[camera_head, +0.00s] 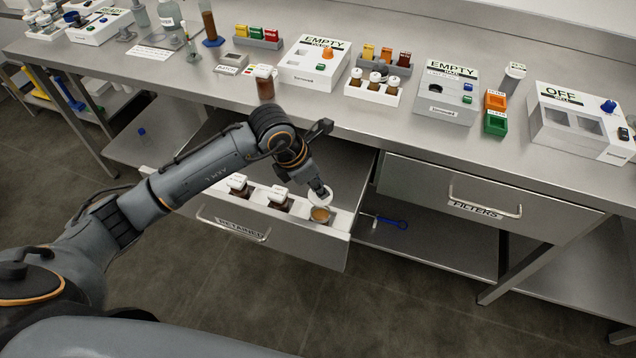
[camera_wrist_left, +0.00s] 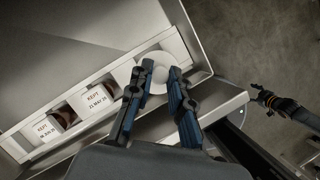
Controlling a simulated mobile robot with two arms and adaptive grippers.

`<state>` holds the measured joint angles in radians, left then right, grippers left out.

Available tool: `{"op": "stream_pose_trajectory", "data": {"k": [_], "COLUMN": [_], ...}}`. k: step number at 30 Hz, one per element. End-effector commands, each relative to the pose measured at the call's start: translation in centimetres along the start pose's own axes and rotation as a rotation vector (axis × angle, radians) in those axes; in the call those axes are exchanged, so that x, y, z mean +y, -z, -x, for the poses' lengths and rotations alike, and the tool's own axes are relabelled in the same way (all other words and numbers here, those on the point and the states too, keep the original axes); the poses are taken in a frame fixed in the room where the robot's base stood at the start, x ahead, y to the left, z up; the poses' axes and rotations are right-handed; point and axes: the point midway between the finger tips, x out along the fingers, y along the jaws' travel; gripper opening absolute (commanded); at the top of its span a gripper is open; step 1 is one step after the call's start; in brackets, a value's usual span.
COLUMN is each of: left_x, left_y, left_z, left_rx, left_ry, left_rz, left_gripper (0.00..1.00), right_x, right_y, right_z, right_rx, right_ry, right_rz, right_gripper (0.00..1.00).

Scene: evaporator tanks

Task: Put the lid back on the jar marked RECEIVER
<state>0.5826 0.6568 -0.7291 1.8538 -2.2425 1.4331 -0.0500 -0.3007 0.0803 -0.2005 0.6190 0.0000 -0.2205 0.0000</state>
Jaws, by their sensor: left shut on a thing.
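My left gripper (camera_head: 323,191) is shut on a white round lid (camera_head: 320,198). In the left wrist view the lid (camera_wrist_left: 158,76) is between the two fingers (camera_wrist_left: 156,84). The lid is just above an open jar (camera_head: 320,214) with amber contents, in the right end of the white rack in the open drawer. I cannot tell whether lid and jar touch. No RECEIVER marking is readable on this jar, and in the left wrist view the lid and fingers hide it. My right gripper (camera_wrist_left: 271,98) seems to show small at the right of that view, its jaws unclear.
Two capped jars, a left one (camera_head: 238,185) and a middle one (camera_head: 279,197), share the rack; their caps read KEPT. The drawer front (camera_head: 232,226) reads RETAINED. A closed FILTERS drawer (camera_head: 477,200) is at right. A capped brown jar (camera_head: 265,88) stands at the bench edge above.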

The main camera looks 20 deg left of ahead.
Motion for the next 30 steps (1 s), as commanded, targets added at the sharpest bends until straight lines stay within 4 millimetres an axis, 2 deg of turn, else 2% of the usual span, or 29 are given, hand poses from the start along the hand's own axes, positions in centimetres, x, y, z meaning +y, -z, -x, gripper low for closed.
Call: {"op": "stream_pose_trajectory", "data": {"k": [15,20,30], "left_x": [0.0,0.0,0.0], "left_y": [1.9,2.2,2.2], "left_z": [-4.7,-5.3,-5.3], "left_rx": [0.001,0.001,0.001], "left_ry": [0.001,0.001,0.001], "left_rz": [-0.002,-0.003,-0.003], "left_gripper": [0.06,0.06,0.06], "right_x": [0.1,0.1,0.0], "right_y": [-0.2,-0.2,-0.2], "right_z": [-3.5,-4.1,-4.1], "right_rx": [0.002,0.003,0.003], "right_ry": [-0.002,-0.002,-0.001], "right_rz": [0.001,0.000,0.000], "right_gripper": [0.66,0.66,0.66]}}
